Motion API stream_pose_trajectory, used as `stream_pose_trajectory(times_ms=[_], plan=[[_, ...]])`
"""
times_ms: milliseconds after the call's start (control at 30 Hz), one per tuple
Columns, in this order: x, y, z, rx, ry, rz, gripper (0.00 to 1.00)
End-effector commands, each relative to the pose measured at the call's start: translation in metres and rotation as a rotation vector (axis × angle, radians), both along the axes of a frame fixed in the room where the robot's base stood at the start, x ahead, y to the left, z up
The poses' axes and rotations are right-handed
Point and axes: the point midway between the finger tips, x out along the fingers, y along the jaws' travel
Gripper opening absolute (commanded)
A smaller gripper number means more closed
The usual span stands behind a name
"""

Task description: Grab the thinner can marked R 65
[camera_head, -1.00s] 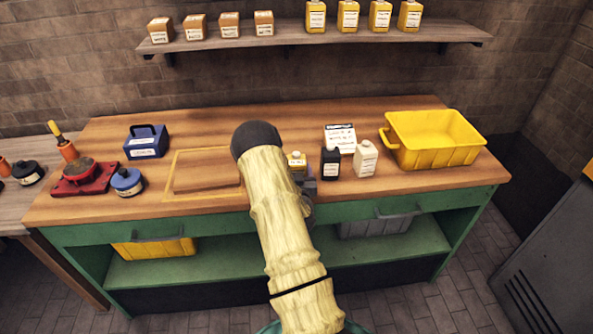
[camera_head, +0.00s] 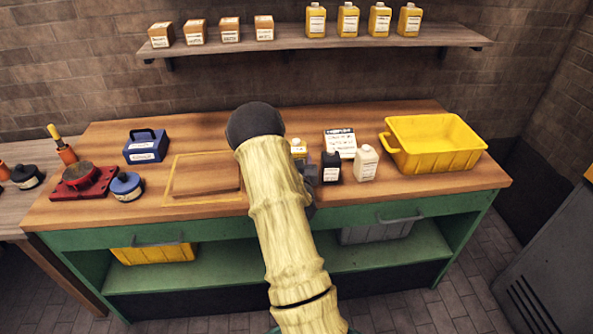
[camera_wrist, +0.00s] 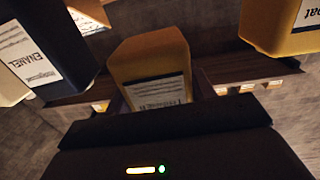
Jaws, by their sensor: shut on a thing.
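A yellow can (camera_head: 299,148) shows just past my arm in the head view, partly hidden. In the wrist view the yellow can (camera_wrist: 150,60) stands in the middle, with a white label that seems to read Thinner; its number is too blurred to read. My gripper (camera_wrist: 165,118) is shut on this can; the dark gripper body covers its lower part in the wrist view. In the head view my gripper (camera_head: 310,172) is mostly hidden behind my arm.
A black can (camera_head: 331,166) marked Enamel and a white can (camera_head: 366,163) stand right of it. Another yellow can (camera_wrist: 280,25) shows in the wrist view. A wooden board (camera_head: 205,177) lies left.

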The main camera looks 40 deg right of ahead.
Motion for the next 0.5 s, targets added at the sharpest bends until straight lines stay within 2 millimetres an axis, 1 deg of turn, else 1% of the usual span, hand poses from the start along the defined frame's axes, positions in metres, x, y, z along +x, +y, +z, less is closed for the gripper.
stream_pose_trajectory(times_ms=[33,200,300,500], plan=[[0.000,0.000,0.010,-0.003,-0.005,-0.001,0.23],[0.000,0.000,0.028,-0.001,-0.003,0.000,0.23],[0.000,0.000,0.033,-0.001,-0.002,0.000,0.23],[0.000,0.000,0.034,-0.001,-0.001,0.000,0.23]])
